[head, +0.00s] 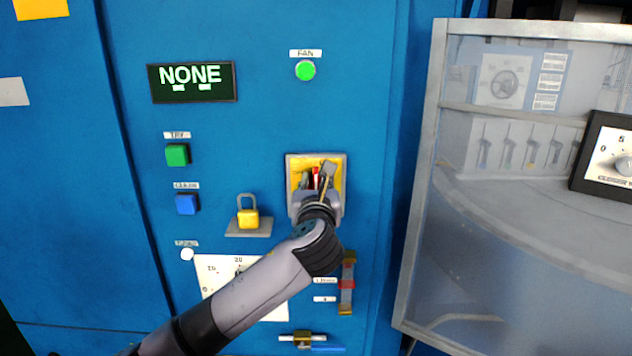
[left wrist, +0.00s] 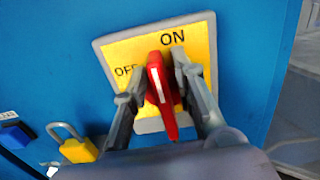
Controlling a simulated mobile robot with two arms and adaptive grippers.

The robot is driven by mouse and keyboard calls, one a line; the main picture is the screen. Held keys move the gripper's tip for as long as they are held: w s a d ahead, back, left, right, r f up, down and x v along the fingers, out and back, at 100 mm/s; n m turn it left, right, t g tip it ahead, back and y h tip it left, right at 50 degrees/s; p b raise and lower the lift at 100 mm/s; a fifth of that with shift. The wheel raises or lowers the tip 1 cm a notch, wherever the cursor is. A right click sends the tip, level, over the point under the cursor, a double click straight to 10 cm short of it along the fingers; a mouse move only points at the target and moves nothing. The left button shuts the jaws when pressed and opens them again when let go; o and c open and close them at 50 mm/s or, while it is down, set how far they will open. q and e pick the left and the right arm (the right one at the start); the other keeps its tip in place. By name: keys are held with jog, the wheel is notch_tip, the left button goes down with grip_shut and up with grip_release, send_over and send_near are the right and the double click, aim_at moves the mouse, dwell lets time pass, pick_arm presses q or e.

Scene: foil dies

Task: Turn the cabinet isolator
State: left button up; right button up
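The cabinet isolator is a red handle (left wrist: 161,88) with a white line, on a yellow plate (left wrist: 120,52) marked OFF at left and ON at top. The handle stands about upright on the plate, its upper end just left of the ON mark. In the head view the yellow plate (head: 337,170) shows around my left gripper (head: 312,182), which hides much of the handle. In the left wrist view my left gripper (left wrist: 158,72) has a finger on each side of the handle, close to it. Whether they press on it is unclear. My right gripper is out of view.
A yellow padlock (head: 247,218) hangs left of the isolator. Green (head: 177,154) and blue (head: 186,204) buttons are farther left. A display (head: 192,82) reads NONE, and a green FAN light (head: 305,70) is above. A framed clear panel (head: 430,180) stands at right.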

pick_arm(q)
grip_shut()
jog(key=shift+n, duration=0.3)
jog(key=f+n+b, duration=0.1)
jog(key=n, duration=0.4)
jog(key=a+n+b, duration=0.1)
jog(key=n+b, duration=0.1)
jog(key=n, duration=0.4)
jog(key=a+f+n+b, duration=0.1)
jog(key=n+b, duration=0.1)
jog(key=n, duration=0.4)
jog(key=shift+a+f, duration=0.25)
jog(key=shift+f, duration=0.05)
jog(key=shift+n, duration=0.3)
dwell(0.4)
jog(key=shift+o, duration=1.2)
grip_release()
